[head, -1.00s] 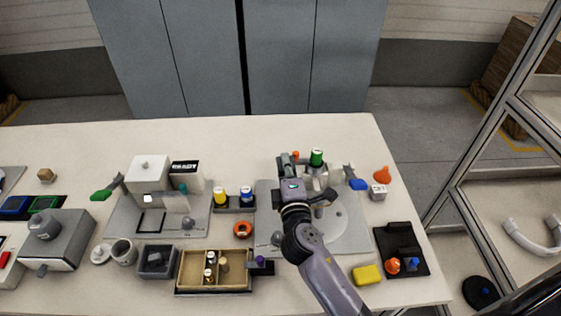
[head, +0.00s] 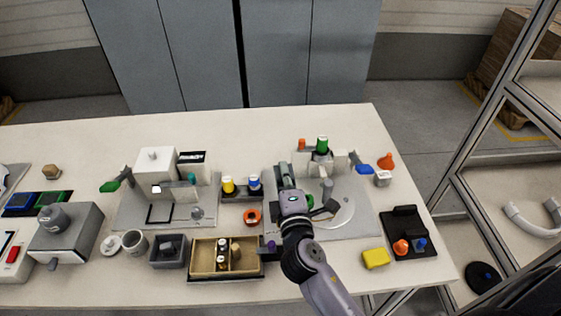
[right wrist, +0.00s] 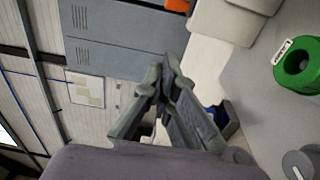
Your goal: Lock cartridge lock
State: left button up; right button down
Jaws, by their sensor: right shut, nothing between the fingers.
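A green-topped cartridge (head: 322,145) stands upright in the holder at the back of the right grey station (head: 357,222). A lever with a blue handle (head: 362,168) sticks out to the right of that holder. I cannot tell which part is the cartridge lock or how it is set. My right gripper (head: 284,172) is shut and empty over the station's left side, apart from the cartridge. In the right wrist view its fingers (right wrist: 165,66) meet, and a green round part with a white label (right wrist: 298,66) shows at the right. My left gripper is not in view.
A yellow and a blue bottle (head: 254,184) stand left of my right gripper. A wooden tray (head: 193,258) with small bottles, an orange ring (head: 252,217), a yellow block (head: 376,258) and a black tray (head: 417,218) lie around. The left station has a green-handled lever (head: 110,186).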

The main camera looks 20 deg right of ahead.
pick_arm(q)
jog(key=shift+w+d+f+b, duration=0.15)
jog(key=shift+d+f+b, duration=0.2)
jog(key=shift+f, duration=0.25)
pick_arm(e)
jog(key=shift+a+v, duration=0.15)
jog(key=shift+v, duration=0.9)
jog(key=shift+a+v, duration=0.15)
jog(key=shift+v, duration=0.9)
jog(key=shift+r, duration=0.15)
